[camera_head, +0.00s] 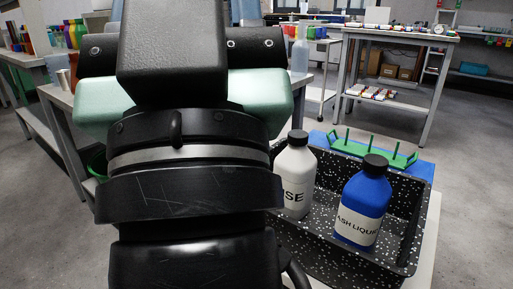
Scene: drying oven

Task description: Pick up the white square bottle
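A white bottle (296,172) with a black cap stands upright in a black, white-speckled tray (340,252) right of centre. It has a pale label ending in "SE". My arm hides its left edge, and its body looks rounded rather than clearly square. My arm fills the left and centre of the view. My gripper is not visible, so its place relative to the bottle and whether it is open cannot be seen.
A blue bottle (362,205) with a black cap stands in the tray, right of the white one. A green rack with pegs (372,152) lies behind the tray. A pale, translucent bottle (300,54) stands farther back. Open floor (475,150) lies to the right.

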